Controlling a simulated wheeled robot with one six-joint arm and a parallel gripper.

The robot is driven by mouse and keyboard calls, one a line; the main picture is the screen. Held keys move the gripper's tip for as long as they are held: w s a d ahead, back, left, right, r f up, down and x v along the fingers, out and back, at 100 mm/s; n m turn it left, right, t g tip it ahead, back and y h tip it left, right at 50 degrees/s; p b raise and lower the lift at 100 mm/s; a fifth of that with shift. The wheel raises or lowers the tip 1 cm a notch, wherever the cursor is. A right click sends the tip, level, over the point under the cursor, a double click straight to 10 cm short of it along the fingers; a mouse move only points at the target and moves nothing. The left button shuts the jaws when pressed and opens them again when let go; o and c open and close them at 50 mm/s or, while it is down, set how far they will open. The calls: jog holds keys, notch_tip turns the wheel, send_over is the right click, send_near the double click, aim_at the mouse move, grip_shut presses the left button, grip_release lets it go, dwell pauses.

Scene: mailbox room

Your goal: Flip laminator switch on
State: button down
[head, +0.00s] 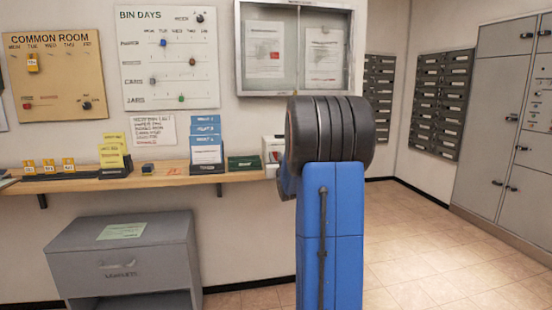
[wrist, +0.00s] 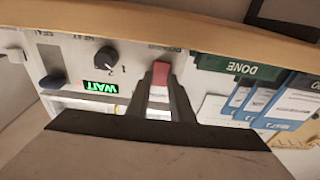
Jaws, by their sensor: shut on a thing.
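The laminator is a pale panelled box (wrist: 130,58), upside down in the wrist view. It carries a red switch (wrist: 161,70), a dark round knob (wrist: 106,58) and a small display (wrist: 101,89) lit green with the word WAIT. My gripper (wrist: 161,82) is shut on the red switch, its two dark fingers on either side of it. In the head view a white box with some red (head: 272,150), likely the laminator, stands on the shelf, partly hidden by my arm. My gripper is hidden there.
The wooden shelf (head: 232,178) holds a green DONE box (head: 243,162), blue cards (head: 206,140) and yellow cards (head: 113,152). A grey cabinet (head: 120,250) stands below at left. The floor at right (head: 430,240) is clear.

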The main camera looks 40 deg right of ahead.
jog(key=shift+f+t+h, duration=0.25)
jog(key=shift+t+h, duration=0.45)
jog(key=c, duration=1.6)
grip_release()
jog(key=shift+o, duration=0.2)
jog(key=shift+s, duration=0.1)
jog(key=v, duration=1.7)
jog(key=shift+s+a, duration=0.1)
jog(key=shift+s, duration=0.05)
